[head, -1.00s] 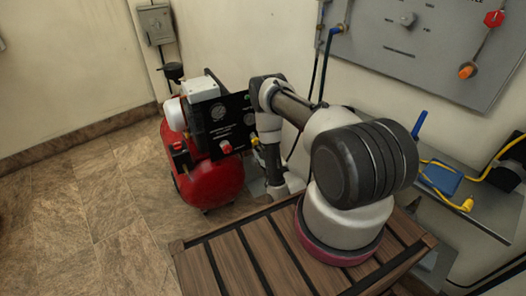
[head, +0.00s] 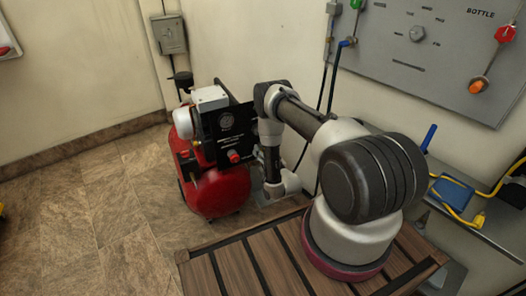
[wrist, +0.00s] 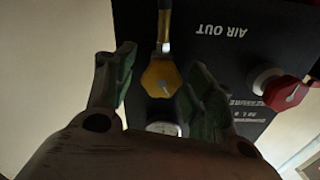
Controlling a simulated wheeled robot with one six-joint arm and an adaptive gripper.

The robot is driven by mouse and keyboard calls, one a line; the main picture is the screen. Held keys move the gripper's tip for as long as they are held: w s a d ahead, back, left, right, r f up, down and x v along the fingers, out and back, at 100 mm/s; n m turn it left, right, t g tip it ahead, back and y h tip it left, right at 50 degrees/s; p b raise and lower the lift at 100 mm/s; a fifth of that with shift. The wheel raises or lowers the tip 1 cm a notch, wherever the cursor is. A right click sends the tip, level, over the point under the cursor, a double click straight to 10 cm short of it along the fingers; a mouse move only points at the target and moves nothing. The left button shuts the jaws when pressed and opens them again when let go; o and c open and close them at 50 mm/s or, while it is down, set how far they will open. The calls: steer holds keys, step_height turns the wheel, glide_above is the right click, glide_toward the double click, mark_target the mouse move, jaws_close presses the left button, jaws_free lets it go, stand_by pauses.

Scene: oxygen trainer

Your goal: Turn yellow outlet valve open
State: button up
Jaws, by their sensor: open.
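The yellow outlet valve (wrist: 161,76) is a faceted knob on the black compressor panel (wrist: 235,60), beside the upside-down "AIR OUT" label in the wrist view. A pointer mark shows on its face. My gripper (wrist: 158,82) is open, with one green-padded finger on each side of the yellow knob. Whether either pad touches the knob I cannot tell. In the head view the red compressor (head: 218,188) stands on the floor beyond my arm.
A red knob (wrist: 284,93) sits right of the yellow one in the wrist view. A round gauge (wrist: 163,128) lies partly behind my gripper. In the head view, a grey wall panel (head: 440,50) and a side shelf (head: 500,225) are at the right.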

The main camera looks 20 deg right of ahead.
steer(key=shift+w, duration=0.35)
steer(key=c, duration=1)
steer(key=shift+n, duration=1.6)
steer(key=o, duration=1)
